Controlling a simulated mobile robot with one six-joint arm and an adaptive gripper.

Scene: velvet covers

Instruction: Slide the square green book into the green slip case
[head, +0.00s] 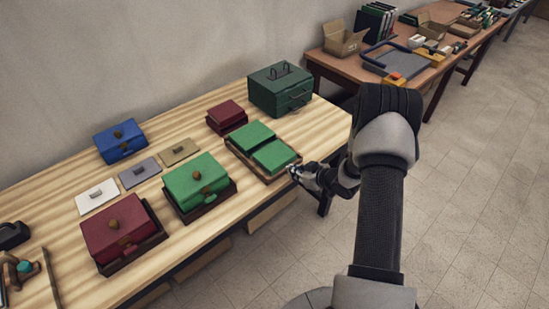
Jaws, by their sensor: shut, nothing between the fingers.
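Two flat green book-like blocks, a farther one (252,137) and a nearer one (274,155), lie side by side in a shallow wooden tray (249,166). I cannot tell which is the square green book. A larger green case with a brown knob (190,176), perhaps the green slip case, sits in a dark tray left of them; its opening cannot be made out. My gripper (294,172) is shut and empty at the right end of the wooden tray, close to the nearer green block. Whether it touches the tray or block is unclear.
A red case (112,219), a blue case (117,147), a small red block (227,113) and a dark green handled box (277,94) stand around. White (97,205), grey (132,180) and olive (170,154) plates lie between. The table's front edge is near my gripper.

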